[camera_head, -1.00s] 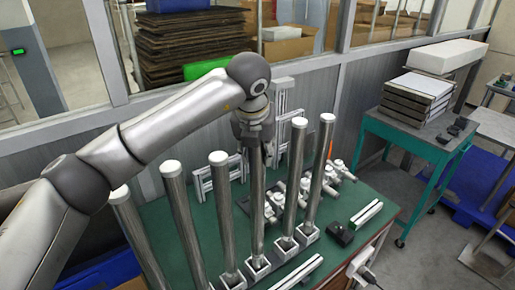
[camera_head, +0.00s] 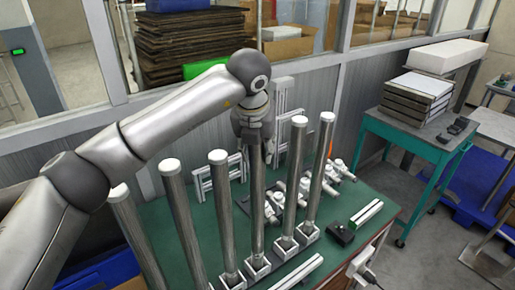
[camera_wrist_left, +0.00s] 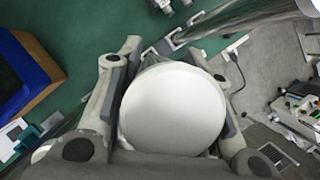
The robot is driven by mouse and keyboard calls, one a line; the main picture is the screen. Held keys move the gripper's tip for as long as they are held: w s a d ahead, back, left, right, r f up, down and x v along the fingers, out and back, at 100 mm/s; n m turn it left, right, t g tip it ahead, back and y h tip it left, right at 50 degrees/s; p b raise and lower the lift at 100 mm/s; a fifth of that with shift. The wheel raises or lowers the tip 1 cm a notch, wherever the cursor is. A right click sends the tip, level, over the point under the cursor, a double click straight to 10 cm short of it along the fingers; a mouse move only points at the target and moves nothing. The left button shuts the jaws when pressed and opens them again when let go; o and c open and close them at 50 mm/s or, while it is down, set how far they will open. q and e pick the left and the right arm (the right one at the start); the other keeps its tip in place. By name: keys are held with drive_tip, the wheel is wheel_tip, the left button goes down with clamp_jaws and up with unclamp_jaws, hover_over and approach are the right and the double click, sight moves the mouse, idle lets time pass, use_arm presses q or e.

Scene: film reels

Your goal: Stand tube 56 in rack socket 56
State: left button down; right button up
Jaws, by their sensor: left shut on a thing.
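My left gripper (camera_head: 256,138) is shut around the top of a tall metal tube (camera_head: 257,205). The left wrist view shows the tube's round white cap (camera_wrist_left: 172,108) between the two fingers of the gripper (camera_wrist_left: 172,95). The held tube stands nearly upright, and its lower end is at a socket of the rack (camera_head: 258,263); I cannot tell how deep it sits. Other white-capped tubes stand in the row on both sides, such as one on the left (camera_head: 184,215) and one on the right (camera_head: 296,180). No number 56 is legible. My right gripper is not in view.
The rack stands on a green table (camera_head: 205,268). White-and-grey fittings (camera_head: 335,172) lie behind the tubes, and a small black block (camera_head: 341,234) lies to the right. A teal side table (camera_head: 415,150) stands at right. Neighbouring tubes stand close to the held one.

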use_arm(q)
drive_tip(key=shift+b, duration=0.35)
drive_tip(key=shift+r, duration=0.1)
idle(0.4)
drive_tip(key=shift+f+b, duration=0.6)
drive_tip(key=shift+f, duration=0.05)
drive_tip(key=c, duration=1.4)
unclamp_jaws()
drive_tip(key=shift+o, duration=0.6)
drive_tip(key=shift+s, duration=0.1)
drive_tip(key=shift+v, duration=0.8)
drive_tip(key=p+v, duration=0.2)
drive_tip(key=v, duration=0.7)
drive_tip(key=shift+r, duration=0.25)
drive_tip(key=shift+f, duration=0.1)
